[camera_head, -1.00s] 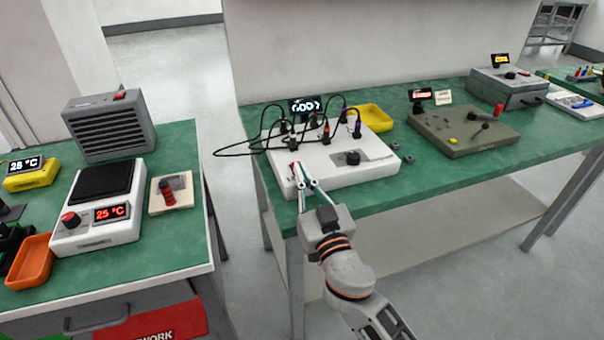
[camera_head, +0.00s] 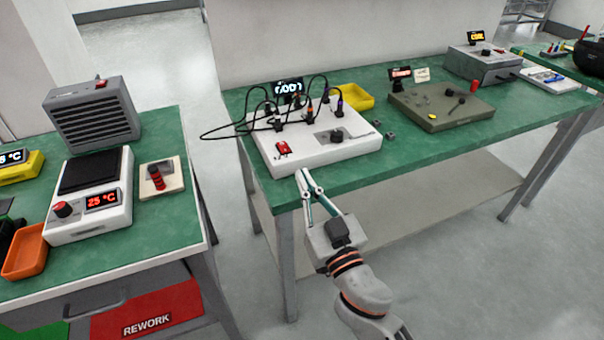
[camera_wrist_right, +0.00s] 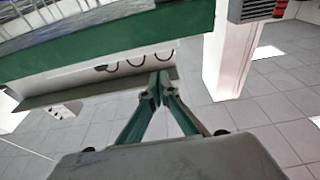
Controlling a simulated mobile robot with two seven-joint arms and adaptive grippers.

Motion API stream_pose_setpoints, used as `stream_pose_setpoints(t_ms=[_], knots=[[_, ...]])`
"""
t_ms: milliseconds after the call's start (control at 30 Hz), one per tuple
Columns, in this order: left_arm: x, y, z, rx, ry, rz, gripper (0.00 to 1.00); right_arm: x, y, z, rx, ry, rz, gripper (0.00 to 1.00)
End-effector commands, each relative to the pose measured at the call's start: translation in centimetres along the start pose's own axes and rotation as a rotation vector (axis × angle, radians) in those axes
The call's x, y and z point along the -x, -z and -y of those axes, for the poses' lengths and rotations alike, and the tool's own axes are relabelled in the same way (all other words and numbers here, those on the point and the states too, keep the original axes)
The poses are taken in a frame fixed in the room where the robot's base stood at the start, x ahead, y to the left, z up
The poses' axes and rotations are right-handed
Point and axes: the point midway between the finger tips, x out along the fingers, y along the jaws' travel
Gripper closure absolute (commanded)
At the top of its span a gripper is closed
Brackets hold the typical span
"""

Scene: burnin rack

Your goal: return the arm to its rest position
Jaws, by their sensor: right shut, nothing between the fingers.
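My right gripper (camera_head: 304,178) is shut and empty in the head view. Its fingertips are at the front edge of the white test box (camera_head: 310,150), and the arm comes up from the bottom of the picture. I cannot tell whether the tips touch the box or the bench edge. In the right wrist view the shut fingertips (camera_wrist_right: 161,84) meet in a point with nothing between them, with the green bench edge (camera_wrist_right: 110,42) above them. A red switch (camera_head: 283,148) on the box stands clear of the fingers. My left gripper is not in view.
Black cables (camera_head: 240,130) loop off the box's left and back. A yellow tray (camera_head: 352,97) and an olive panel (camera_head: 440,108) sit on the same green bench. A second bench (camera_head: 150,225) at the left carries a hot plate (camera_head: 120,215). Open floor lies between the benches.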

Motion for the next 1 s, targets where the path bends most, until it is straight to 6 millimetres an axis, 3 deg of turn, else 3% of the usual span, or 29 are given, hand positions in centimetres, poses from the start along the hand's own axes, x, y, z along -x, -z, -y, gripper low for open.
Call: stream_pose_setpoints(t_ms=[400, 567, 667, 767, 867, 1000], knots=[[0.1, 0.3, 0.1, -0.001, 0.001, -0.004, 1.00, 0.0, 0.0, -0.1, 0.001, -0.001, 0.002, 1.00], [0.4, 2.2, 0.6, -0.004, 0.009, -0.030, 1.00, 1.8, -1.2, -1.2, 0.012, -0.022, 0.060, 1.00], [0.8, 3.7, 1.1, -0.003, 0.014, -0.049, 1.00, 4.6, -3.3, -2.6, 0.031, -0.048, 0.148, 1.00], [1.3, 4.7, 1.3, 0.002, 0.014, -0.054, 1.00, 8.9, -6.1, -4.0, 0.049, -0.070, 0.269, 1.00], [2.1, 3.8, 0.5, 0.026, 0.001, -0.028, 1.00, 14.3, -9.2, -5.2, 0.070, -0.081, 0.409, 1.00], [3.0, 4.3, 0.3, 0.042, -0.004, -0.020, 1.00, 22.7, -12.8, -6.2, 0.094, -0.071, 0.603, 1.00]])
